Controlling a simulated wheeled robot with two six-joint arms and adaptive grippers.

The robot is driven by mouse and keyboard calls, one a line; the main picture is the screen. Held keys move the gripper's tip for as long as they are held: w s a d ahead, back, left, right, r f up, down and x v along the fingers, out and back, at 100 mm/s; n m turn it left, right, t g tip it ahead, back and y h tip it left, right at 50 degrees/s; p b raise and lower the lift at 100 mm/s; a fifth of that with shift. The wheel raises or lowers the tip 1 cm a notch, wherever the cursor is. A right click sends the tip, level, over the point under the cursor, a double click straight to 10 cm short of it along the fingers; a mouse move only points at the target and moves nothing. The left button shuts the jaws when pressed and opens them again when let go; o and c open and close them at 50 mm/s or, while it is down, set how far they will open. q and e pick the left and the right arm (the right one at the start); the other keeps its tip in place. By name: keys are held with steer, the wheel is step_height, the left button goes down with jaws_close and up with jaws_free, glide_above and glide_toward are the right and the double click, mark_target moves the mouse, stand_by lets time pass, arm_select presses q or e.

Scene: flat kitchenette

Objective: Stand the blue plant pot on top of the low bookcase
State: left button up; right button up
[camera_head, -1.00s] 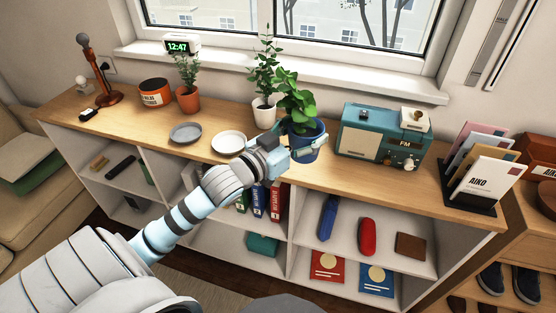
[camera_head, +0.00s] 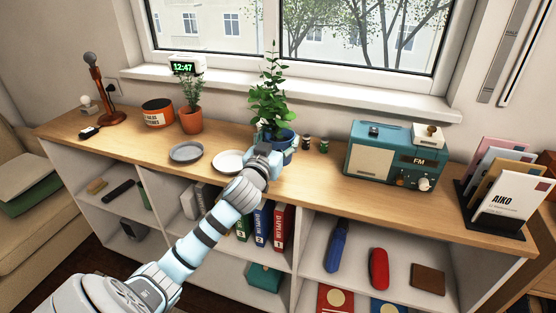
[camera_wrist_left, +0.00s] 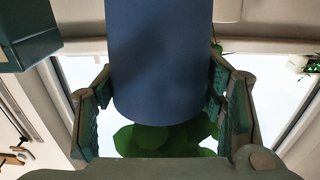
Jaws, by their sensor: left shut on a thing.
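The blue plant pot (camera_head: 285,142) is in my left gripper (camera_head: 277,150), above the middle of the low bookcase's wooden top (camera_head: 222,139). It looks roughly upright, with green leaves above its rim. In the left wrist view the pot's blue wall (camera_wrist_left: 158,60) fills the space between the two fingers, with leaves at its lower edge. The gripper is shut on the pot. The pot's base is hidden in the head view, so I cannot tell whether it touches the top. My right gripper is not in view.
A white plate (camera_head: 229,161) and a grey plate (camera_head: 186,152) lie left of the pot. Two small jars (camera_head: 307,143) stand right of it, then a teal radio (camera_head: 383,157). Bare wood shows in front of the radio.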

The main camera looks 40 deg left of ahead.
arm_select(q)
step_height(320, 180, down, 5)
steer(key=shift+r+b, duration=0.1)
steer(key=shift+b, duration=0.65)
steer(key=shift+r, duration=0.1)
steer(key=o, duration=1.5)
